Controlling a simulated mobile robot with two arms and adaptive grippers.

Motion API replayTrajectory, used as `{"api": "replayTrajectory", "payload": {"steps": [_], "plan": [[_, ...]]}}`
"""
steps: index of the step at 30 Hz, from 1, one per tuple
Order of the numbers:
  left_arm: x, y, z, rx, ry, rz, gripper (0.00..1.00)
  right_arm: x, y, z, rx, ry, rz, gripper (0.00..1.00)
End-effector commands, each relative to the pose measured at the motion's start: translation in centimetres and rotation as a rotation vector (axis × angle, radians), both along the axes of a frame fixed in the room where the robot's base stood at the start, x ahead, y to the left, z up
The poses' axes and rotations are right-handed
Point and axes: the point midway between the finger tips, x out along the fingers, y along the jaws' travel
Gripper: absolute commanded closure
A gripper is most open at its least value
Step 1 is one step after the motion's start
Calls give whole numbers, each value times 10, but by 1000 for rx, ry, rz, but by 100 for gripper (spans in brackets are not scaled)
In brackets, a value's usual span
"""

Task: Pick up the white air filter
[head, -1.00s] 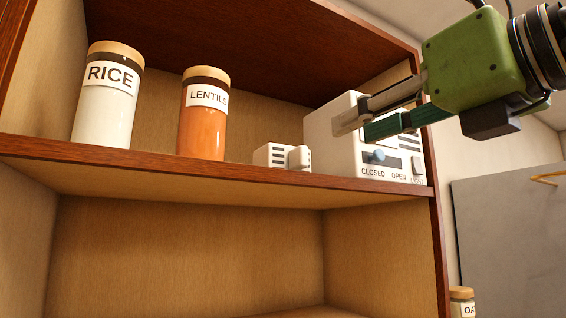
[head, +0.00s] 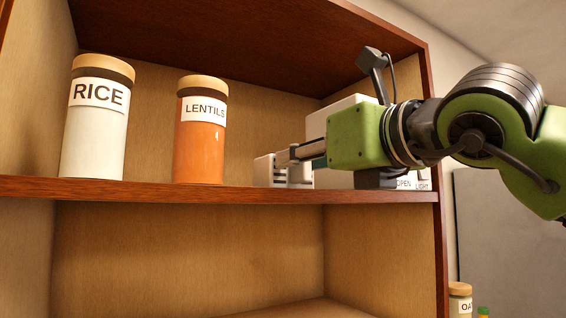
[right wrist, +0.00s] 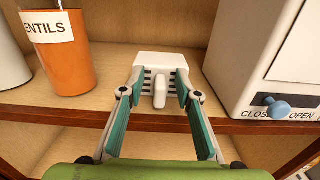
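The white air filter (head: 265,171) is a small slotted block on the upper shelf, between the lentils jar and the larger white box. In the right wrist view the air filter (right wrist: 165,63) faces me, with dark slots and a rounded upright tab at its front. My right gripper (head: 296,160) is at the front of the filter. In the right wrist view my right gripper (right wrist: 160,80) is open, with one finger to each side of the tab and a gap visible on both sides. In the head view the fingers and arm hide part of the filter. My left gripper is not in view.
The orange lentils jar (head: 199,140) stands left of the filter, and the rice jar (head: 95,125) is farther left. The white box (right wrist: 262,55) with a blue knob (right wrist: 277,107) stands close on the right. The shelf edge (head: 150,192) runs below my gripper.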

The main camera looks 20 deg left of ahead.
Motion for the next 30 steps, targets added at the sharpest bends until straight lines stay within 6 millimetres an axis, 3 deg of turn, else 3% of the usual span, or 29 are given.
{"api": "replayTrajectory", "payload": {"steps": [8, 11, 12, 23, 30], "plan": [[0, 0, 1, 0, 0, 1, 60, 2, 2, -1, 0, 0, -1, 69], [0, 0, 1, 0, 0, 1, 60, 2, 2, -1, 0, 0, 0, 95], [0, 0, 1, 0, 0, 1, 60, 2, 2, -1, 0, 0, 0, 100], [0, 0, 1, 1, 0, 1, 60, 2, 2, 0, 1, -1, 0, 100], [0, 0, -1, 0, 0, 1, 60, 2, 2, 14, 2, -2, -1, 100]]}}
